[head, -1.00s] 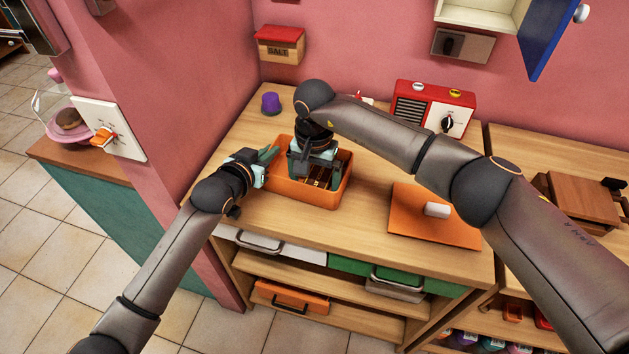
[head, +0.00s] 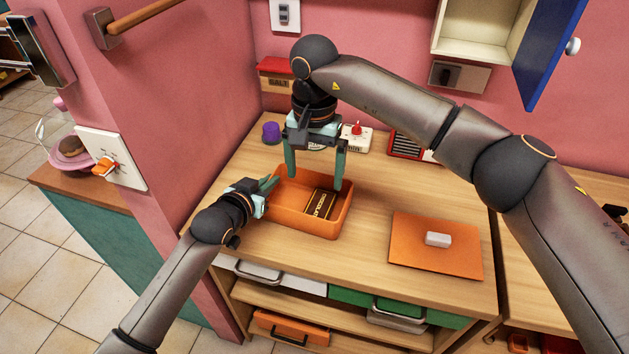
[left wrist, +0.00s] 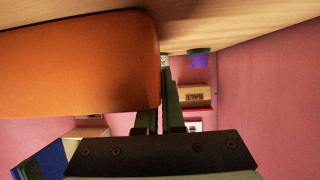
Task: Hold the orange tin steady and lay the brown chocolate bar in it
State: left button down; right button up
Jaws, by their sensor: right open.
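The orange tin (head: 290,222) stands on the wooden counter. The brown chocolate bar (head: 320,202) lies flat inside it, towards its right end, with lettering facing up. My left gripper (head: 270,187) is at the tin's left end, its fingers close together on the wall there. In the left wrist view the tin (left wrist: 80,65) fills the upper left; one finger goes behind its edge and the other stays outside. My right gripper (head: 315,181) is open and empty above the tin, fingers pointing down, apart from the bar.
An orange board (head: 420,258) with a small white block (head: 438,239) lies to the right. A purple cup (head: 271,131), a salt box (head: 276,75) and a red radio (head: 405,146) are at the back. The counter between tin and board is clear.

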pick_arm(q)
jog(key=c, duration=1)
grip_release()
jog(key=shift+o, duration=0.2)
